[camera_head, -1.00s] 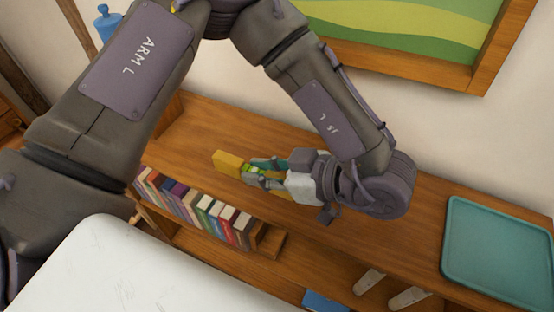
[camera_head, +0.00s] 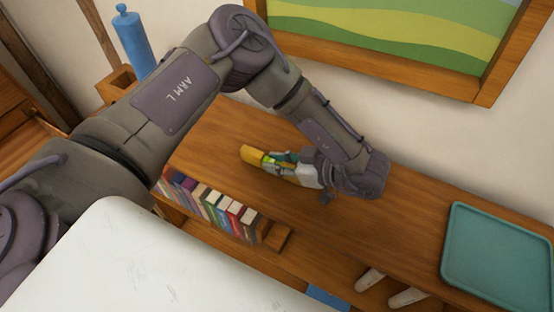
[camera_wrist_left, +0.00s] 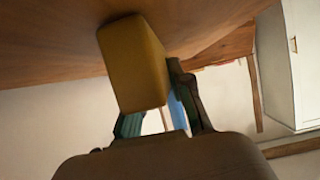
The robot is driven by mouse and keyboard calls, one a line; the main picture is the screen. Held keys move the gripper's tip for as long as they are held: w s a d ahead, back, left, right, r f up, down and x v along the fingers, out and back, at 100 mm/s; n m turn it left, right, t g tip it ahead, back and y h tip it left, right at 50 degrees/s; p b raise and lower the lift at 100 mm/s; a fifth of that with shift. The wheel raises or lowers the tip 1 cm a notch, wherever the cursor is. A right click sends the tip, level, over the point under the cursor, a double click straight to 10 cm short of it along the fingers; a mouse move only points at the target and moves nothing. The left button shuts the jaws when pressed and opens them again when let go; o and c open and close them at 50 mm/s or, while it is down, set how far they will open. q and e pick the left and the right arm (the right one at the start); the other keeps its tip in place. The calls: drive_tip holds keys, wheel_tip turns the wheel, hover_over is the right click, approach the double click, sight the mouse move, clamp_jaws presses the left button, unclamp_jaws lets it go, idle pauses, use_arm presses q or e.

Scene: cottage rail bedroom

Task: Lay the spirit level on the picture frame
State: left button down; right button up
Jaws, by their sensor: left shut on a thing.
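The spirit level (camera_head: 253,155) is a yellow bar with a green patch near the grip. My left gripper (camera_head: 280,160) is shut on it, above the wooden shelf top. In the left wrist view the yellow bar (camera_wrist_left: 134,62) juts out from between my fingers, close to a brown wooden surface. I cannot tell whether it touches the wood. The picture frame (camera_head: 488,92) hangs on the wall at the upper right, with a wooden border around a green and yellow landscape. The level is apart from it, lower and to the left. My right gripper is not in view.
A teal tray (camera_head: 500,255) lies on the right end of the shelf top (camera_head: 420,205). Books (camera_head: 215,205) stand in a row below its front edge. A blue cylinder (camera_head: 133,42) stands in a wooden box at upper left. The shelf between gripper and tray is mostly clear.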

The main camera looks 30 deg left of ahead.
use_arm(q)
drive_tip(key=shift+f, duration=0.15)
drive_tip(key=c, duration=1.1)
unclamp_jaws()
drive_tip(key=shift+o, duration=0.2)
drive_tip(key=shift+r, duration=0.2)
drive_tip(key=shift+d, duration=0.3)
drive_tip(key=b+v, duration=0.3)
drive_tip(key=v, duration=0.7)
drive_tip(key=shift+d+r, duration=0.15)
drive_tip(key=shift+d, duration=0.15)
drive_tip(key=shift+d+r, duration=0.25)
drive_tip(key=shift+d, duration=0.1)
